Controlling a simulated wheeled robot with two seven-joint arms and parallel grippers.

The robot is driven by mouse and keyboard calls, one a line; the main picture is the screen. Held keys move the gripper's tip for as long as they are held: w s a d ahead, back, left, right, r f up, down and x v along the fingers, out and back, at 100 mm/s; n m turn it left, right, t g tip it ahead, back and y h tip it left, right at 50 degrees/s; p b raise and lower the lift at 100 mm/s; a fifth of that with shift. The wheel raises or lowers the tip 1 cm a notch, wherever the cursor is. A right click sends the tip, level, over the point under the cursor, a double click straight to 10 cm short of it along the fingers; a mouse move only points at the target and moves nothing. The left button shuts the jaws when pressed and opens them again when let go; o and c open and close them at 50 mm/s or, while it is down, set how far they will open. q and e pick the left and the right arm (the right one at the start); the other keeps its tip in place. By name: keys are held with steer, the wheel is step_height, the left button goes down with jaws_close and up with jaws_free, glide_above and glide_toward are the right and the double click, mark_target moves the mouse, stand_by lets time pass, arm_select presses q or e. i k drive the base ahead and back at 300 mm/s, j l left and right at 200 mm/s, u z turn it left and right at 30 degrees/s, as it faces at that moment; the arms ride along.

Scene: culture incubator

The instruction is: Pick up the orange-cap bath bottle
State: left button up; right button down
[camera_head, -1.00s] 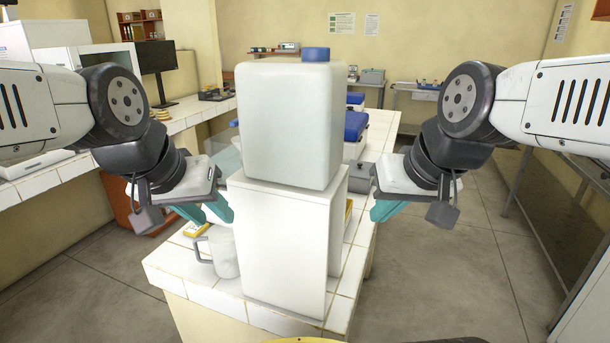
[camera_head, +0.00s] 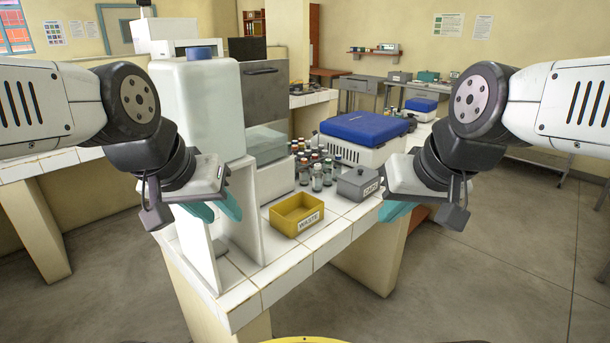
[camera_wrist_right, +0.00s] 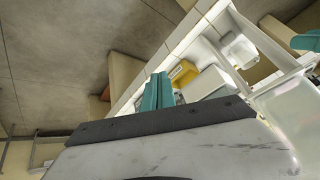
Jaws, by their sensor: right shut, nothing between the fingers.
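A group of small bottles (camera_head: 316,172) with dark, red and pale caps stands on the white tiled counter (camera_head: 345,222). They are too small for me to tell which has an orange cap. My right gripper (camera_head: 394,211) is shut and empty, in the air to the right of the bottles and past the counter edge. Its teal fingers lie side by side in the right wrist view (camera_wrist_right: 157,92). My left gripper (camera_head: 222,208) hangs in front of the white stand, left of the bottles; I cannot tell whether it is open.
A yellow waste box (camera_head: 297,214) and a grey lidded box (camera_head: 358,184) stand near the bottles. A large blue-capped container (camera_head: 200,100) sits on a white stand (camera_head: 197,248) at left. A blue-lidded white box (camera_head: 365,130) stands behind. Floor at right is clear.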

mark_target(304, 169)
steer(key=k, duration=0.15)
steer(key=k+u, duration=0.25)
steer(key=u, duration=0.15)
steer(key=k+j+u, duration=0.1)
steer(key=k+u, duration=0.15)
steer(key=u, duration=0.15)
steer(key=i+l+u, duration=0.35)
steer(key=l, duration=0.3)
steer(key=l+u, duration=0.2)
steer(key=l, duration=0.15)
steer(key=i+l+u, duration=0.15)
steer(key=l, duration=0.2)
steer(key=i+l, duration=0.1)
steer(key=l, duration=0.35)
steer(key=i+l, duration=0.1)
steer(key=l, duration=0.3)
steer(key=i+l, duration=0.1)
steer(key=l, duration=0.35)
steer(key=i+l, duration=0.15)
steer(key=l, duration=0.25)
steer(key=i+l, duration=0.1)
steer(key=l, duration=0.35)
